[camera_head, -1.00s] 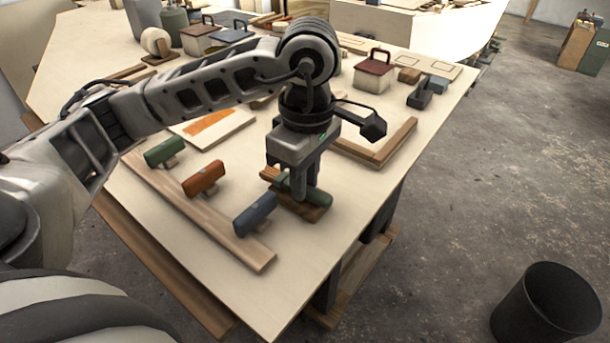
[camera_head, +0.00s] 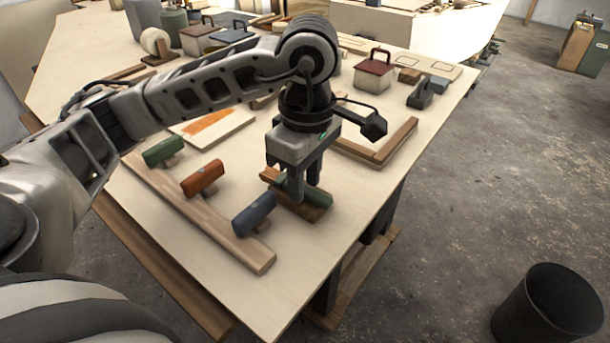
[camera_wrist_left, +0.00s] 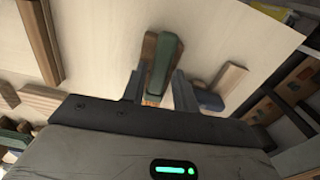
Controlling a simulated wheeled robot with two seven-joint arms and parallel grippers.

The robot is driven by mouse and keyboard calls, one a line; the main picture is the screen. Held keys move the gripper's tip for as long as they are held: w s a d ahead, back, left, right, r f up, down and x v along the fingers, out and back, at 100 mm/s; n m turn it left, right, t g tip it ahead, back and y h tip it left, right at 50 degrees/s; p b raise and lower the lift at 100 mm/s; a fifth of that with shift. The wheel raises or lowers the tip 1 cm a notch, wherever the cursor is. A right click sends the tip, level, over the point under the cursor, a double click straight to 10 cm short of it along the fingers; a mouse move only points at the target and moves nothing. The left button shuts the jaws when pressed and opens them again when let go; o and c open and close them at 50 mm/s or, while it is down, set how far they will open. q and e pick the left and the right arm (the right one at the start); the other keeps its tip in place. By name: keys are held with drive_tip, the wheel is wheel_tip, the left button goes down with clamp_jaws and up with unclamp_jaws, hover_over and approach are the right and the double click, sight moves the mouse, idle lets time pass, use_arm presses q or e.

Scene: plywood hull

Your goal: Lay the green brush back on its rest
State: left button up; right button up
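The green brush (camera_head: 318,197) lies along the brown wooden rest (camera_head: 318,213) near the right edge of the bench, its pale wooden end pointing left. In the left wrist view the green brush (camera_wrist_left: 164,62) lies over the rest (camera_wrist_left: 147,48), which shows along its left side. My left gripper (camera_head: 304,194) points down around the brush. In the wrist view its fingers (camera_wrist_left: 158,88) stand on either side of the brush with a gap at each side, so it is open. The fingers hide part of the brush in the head view. My right gripper is not in view.
Green (camera_head: 164,151), orange (camera_head: 203,178) and blue (camera_head: 254,214) blocks stand by a long wooden strip (camera_head: 215,228), the blue one close to my left gripper. A wooden frame (camera_head: 396,141) lies behind. A black bin (camera_head: 548,305) stands on the floor at right.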

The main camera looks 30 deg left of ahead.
use_arm(q)
drive_tip(key=shift+o, duration=0.8)
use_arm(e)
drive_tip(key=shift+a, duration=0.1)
use_arm(q)
wheel_tip(320, 180, up, 7)
drive_tip(key=shift+r+p, duration=0.1)
drive_tip(key=shift+p, duration=0.45)
wheel_tip(320, 180, up, 9)
drive_tip(key=p, duration=0.2)
drive_tip(key=shift+d, duration=0.2)
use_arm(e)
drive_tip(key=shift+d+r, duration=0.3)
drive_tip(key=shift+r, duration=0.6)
